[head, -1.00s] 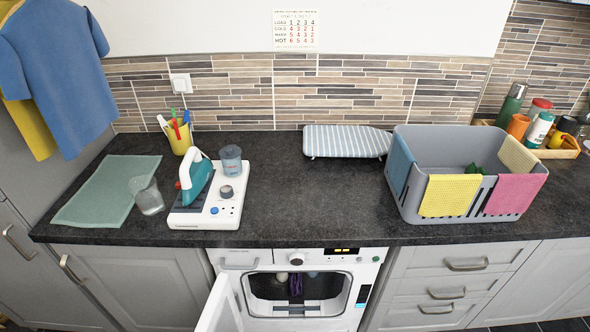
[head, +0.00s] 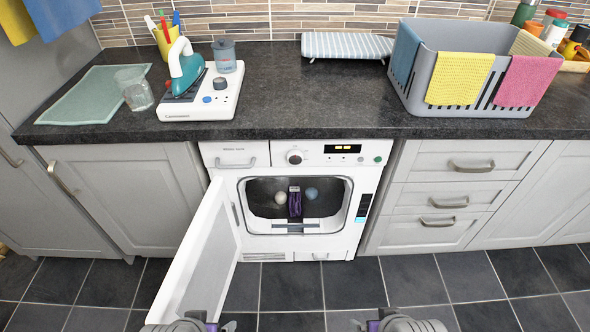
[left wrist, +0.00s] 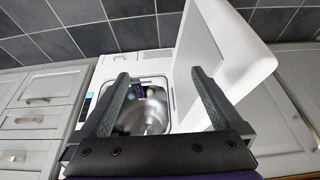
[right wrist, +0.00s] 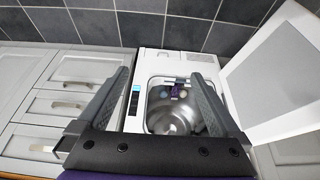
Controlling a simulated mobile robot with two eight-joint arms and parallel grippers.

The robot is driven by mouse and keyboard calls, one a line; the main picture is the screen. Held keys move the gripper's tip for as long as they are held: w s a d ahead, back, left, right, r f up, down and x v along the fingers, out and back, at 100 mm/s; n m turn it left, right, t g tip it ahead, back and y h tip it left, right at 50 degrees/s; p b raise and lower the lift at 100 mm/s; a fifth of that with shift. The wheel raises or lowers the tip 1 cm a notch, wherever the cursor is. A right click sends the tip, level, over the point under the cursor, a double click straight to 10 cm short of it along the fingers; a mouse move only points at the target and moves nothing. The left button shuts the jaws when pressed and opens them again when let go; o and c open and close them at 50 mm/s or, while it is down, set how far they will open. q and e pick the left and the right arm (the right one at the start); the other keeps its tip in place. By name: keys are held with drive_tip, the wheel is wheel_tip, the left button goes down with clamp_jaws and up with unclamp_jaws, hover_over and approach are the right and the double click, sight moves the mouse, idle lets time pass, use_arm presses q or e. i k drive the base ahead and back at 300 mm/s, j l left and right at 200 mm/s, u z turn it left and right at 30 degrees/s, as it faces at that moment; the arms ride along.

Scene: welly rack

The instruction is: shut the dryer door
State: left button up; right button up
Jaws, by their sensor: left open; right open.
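The white dryer (head: 303,153) stands under the counter with its door (head: 202,262) swung wide open to the left, hinged at the left edge of the opening. Inside the drum (head: 325,205) are a pale ball (head: 281,198), a blue ball (head: 312,193) and a dark purple item (head: 295,203). My left gripper (left wrist: 158,82) is open and empty; the door (left wrist: 235,55) shows beside its right finger in the left wrist view. I cannot tell whether they touch. My right gripper (right wrist: 160,85) is open and empty, facing the dryer, with the door (right wrist: 280,75) at the right.
On the dark counter (head: 300,85) stand an iron (head: 185,65) on a white base, a cup (head: 133,88), a grey basket (head: 440,60) with cloths and a small ironing board (head: 346,46). Grey drawers (head: 452,190) flank the dryer. The tiled floor (head: 290,298) in front is clear.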

sight(200, 274)
drive_tip(key=k+j+z, duration=0.15)
drive_tip(key=k+j, duration=0.15)
drive_tip(key=j, duration=0.15)
drive_tip(key=k+j+z, duration=0.1)
drive_tip(key=k+j, duration=0.2)
drive_tip(key=j, duration=0.15)
drive_tip(key=j+z, duration=0.15)
drive_tip(key=j, duration=0.2)
drive_tip(key=k+j+z, duration=0.1)
drive_tip(key=j, duration=0.2)
drive_tip(key=k+j+z, duration=0.15)
drive_tip(key=j, duration=0.2)
drive_tip(key=i+j+z, duration=0.1)
drive_tip(key=j, duration=0.2)
drive_tip(key=i+j+z, duration=0.1)
drive_tip(key=j, duration=0.25)
drive_tip(key=i+j+z, duration=0.15)
drive_tip(key=j, duration=0.2)
drive_tip(key=j+u, duration=0.15)
drive_tip(key=i+j+u, duration=0.1)
drive_tip(key=j, duration=0.3)
